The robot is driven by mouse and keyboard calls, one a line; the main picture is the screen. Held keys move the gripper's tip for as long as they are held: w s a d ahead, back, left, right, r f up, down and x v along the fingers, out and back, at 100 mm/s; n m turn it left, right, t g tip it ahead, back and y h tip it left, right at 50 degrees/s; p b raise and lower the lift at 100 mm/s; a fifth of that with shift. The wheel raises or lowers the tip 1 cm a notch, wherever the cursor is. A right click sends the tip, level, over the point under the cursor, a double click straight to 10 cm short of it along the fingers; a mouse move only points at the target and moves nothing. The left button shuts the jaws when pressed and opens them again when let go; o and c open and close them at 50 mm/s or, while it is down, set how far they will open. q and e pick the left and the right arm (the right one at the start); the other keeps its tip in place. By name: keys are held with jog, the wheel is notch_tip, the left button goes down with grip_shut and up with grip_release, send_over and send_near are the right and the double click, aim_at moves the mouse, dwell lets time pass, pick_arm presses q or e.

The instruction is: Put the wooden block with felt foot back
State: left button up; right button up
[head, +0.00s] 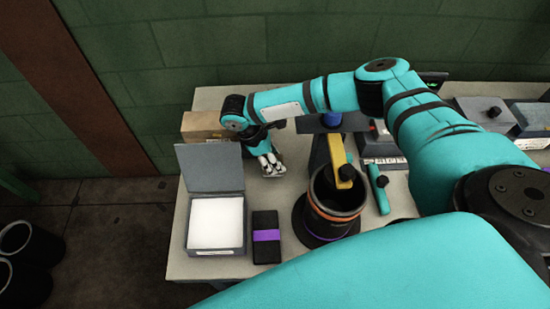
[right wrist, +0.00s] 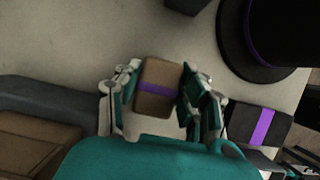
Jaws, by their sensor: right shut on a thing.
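A brown wooden block (right wrist: 158,88) with a purple band shows in the right wrist view. My right gripper (right wrist: 160,80) is shut on it, with one finger on each side. In the head view my right gripper (head: 270,163) points down over the far left part of the table; the block is mostly hidden there. Any felt on the block cannot be made out. My left gripper is not in view.
An open grey box (head: 243,252) with a white filling stands at the table's front left. A black purple-banded block (head: 265,250) lies beside it. A dark cylindrical holder (head: 328,222) stands right of that. A cardboard box (head: 200,122) is behind.

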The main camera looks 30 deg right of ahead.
jog(key=shift+f, duration=0.25)
jog(key=o, duration=1.2)
jog(key=shift+f, duration=0.1)
jog(key=b+v, duration=0.1)
jog(key=v, duration=0.5)
jog(key=shift+w+a+r+b, duration=0.1)
jog(key=shift+a+r+b, duration=0.05)
jog(key=shift+r+b, duration=0.15)
jog(key=shift+a+r, duration=0.15)
jog(key=shift+r, duration=0.4)
